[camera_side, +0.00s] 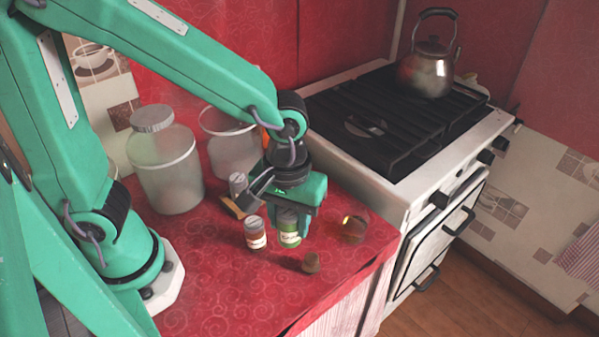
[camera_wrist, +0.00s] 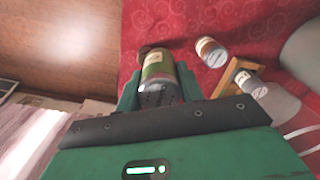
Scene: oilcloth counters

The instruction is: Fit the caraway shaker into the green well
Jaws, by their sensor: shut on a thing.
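My gripper (camera_side: 289,226) is shut on a shaker with green contents and a pale label (camera_side: 290,238). In the wrist view my gripper (camera_wrist: 159,84) has a finger on each side of this green shaker (camera_wrist: 157,66), its dark perforated lid toward the camera. The label is too small to read as caraway. The shaker looks upright, at or just above the counter; I cannot tell which. A small wooden rack (camera_side: 232,208) stands behind to the left, partly hidden by my gripper; it also shows in the wrist view (camera_wrist: 223,80). No green well can be made out.
A red-brown shaker (camera_side: 255,234) stands just left of the held one. Another shaker (camera_side: 238,184) is at the rack. Large jars (camera_side: 168,170) stand behind; the stove (camera_side: 400,185) borders the right.

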